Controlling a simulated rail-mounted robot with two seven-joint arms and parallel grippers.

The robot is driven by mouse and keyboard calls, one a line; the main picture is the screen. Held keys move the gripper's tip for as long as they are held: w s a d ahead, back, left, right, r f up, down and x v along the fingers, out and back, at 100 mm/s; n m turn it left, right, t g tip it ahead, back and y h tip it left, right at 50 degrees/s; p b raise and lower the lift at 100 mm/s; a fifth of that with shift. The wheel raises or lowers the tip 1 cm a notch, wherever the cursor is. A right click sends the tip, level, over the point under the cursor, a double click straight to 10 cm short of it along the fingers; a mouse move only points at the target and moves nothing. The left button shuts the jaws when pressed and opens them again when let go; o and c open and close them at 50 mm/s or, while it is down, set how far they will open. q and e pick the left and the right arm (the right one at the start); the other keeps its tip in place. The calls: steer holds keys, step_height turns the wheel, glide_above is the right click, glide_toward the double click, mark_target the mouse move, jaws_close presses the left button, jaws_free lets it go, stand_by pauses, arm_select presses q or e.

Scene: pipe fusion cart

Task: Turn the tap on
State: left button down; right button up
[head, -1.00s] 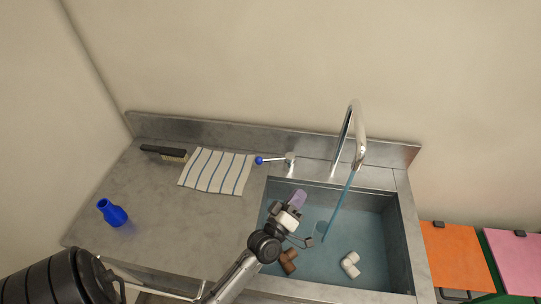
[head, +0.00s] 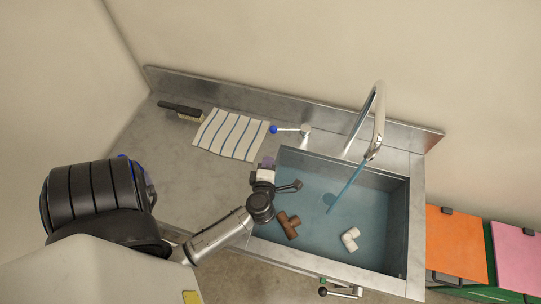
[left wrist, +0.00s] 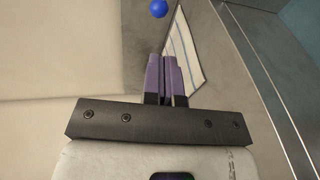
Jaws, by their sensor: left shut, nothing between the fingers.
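The tap is a tall chrome spout (head: 378,115) behind the sink. A thin blue stream (head: 346,187) runs from its tip into the sink. Its lever (head: 290,129) points left from a metal base and ends in a blue ball (head: 273,129). The ball also shows at the top of the left wrist view (left wrist: 159,8). My left gripper (head: 268,162), with purple fingers, is shut and empty near the sink's left edge, on the near side of the ball and apart from it. Its fingertips lie together in the left wrist view (left wrist: 167,58). My right gripper is not in view.
The sink (head: 395,225) holds a brown tee fitting (head: 288,225) and a white elbow (head: 350,238). A striped cloth (head: 230,135) and a brush (head: 181,111) lie on the counter left of the lever. Orange (head: 455,243) and pink (head: 516,255) panels stand at the right.

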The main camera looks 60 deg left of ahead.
mark_target(273, 133)
arm_select(q)
steer(key=x, duration=1.2)
steer(key=shift+r, duration=0.1)
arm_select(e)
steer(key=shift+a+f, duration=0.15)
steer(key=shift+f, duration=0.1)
arm_select(q)
steer(key=shift+d, duration=0.1)
